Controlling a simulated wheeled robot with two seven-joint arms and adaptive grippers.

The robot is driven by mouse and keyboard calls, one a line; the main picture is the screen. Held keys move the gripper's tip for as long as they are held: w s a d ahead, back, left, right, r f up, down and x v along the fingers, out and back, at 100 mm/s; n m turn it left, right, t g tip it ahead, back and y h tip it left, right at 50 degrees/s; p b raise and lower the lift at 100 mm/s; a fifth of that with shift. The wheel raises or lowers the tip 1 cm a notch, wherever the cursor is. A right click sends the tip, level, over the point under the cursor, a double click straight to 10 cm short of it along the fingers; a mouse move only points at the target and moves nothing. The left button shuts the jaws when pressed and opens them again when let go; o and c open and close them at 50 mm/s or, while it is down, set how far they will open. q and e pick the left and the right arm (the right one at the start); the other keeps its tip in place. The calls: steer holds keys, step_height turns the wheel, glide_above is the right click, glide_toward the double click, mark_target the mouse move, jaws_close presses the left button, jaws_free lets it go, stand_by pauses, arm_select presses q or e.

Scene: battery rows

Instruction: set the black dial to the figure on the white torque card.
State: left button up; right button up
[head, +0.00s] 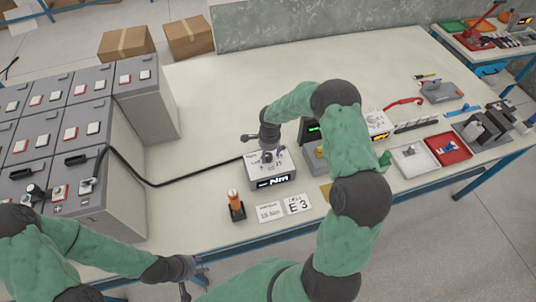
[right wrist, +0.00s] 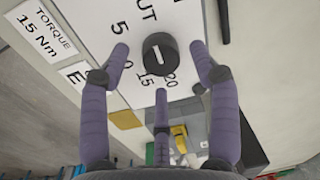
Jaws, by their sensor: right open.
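The white torque card (right wrist: 42,32) reads "TORQUE 15 Nm" in the right wrist view; it also lies on the bench in the head view (head: 269,213). The black dial (right wrist: 158,54) has a white mark and sits on a white panel printed 5, 15, 20 and a partly hidden figure. I cannot tell which figure the mark points to. My right gripper (head: 268,148) is over the grey box (head: 283,183) with the "Nm" display. Its purple fingers are open around the dial, apart from it. My left gripper (head: 187,278) looks open and empty at the bench's front edge.
An "E 3" card (head: 297,204) lies beside the torque card. An orange-topped tool in a black stand (head: 236,206) is left of the cards. A black cable (head: 150,184) runs from the grey battery units (head: 110,185) to the box. The back of the bench is clear.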

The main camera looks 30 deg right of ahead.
steer(key=shift+w+f, duration=0.1)
steer(key=shift+f, duration=0.75)
steer(key=c, duration=1.2)
steer(key=shift+o, duration=0.2)
